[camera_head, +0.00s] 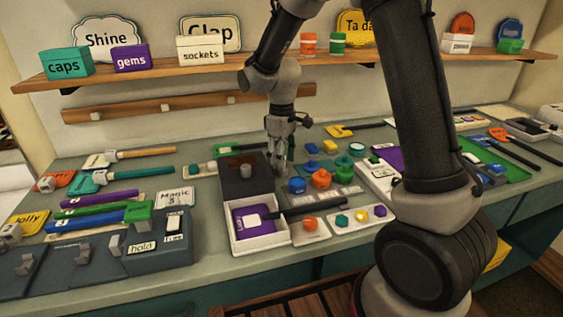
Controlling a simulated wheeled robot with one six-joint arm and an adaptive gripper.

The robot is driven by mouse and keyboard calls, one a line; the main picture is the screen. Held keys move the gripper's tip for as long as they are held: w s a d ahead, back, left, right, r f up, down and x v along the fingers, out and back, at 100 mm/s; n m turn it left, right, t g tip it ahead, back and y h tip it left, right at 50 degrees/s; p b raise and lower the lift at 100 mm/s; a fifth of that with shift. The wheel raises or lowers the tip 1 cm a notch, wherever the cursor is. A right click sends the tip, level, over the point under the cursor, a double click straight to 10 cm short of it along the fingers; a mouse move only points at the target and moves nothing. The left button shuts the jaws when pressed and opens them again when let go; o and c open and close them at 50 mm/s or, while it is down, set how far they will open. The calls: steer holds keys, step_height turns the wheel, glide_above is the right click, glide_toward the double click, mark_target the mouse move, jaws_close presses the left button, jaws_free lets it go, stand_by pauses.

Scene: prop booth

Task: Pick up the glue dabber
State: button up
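My gripper (279,168) points down over the middle of the bench. It is just right of a dark box (243,186) with a small brownish round piece (246,171) at its top. The fingers are small and partly dark, so I cannot tell whether they are open or shut, or whether they touch anything. I cannot tell for sure which thing is the glue dabber; no label for it is readable.
A white tray (262,240) with a purple piece and a dark handle stands before the dark box. Orange and blue pots (321,178) stand right of my gripper. Long-handled props (107,199) lie at left. A green tray (507,160) lies at right. Shelf (155,76) above.

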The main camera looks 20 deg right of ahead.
steer(key=c, duration=0.8)
steer(key=shift+r, duration=0.1)
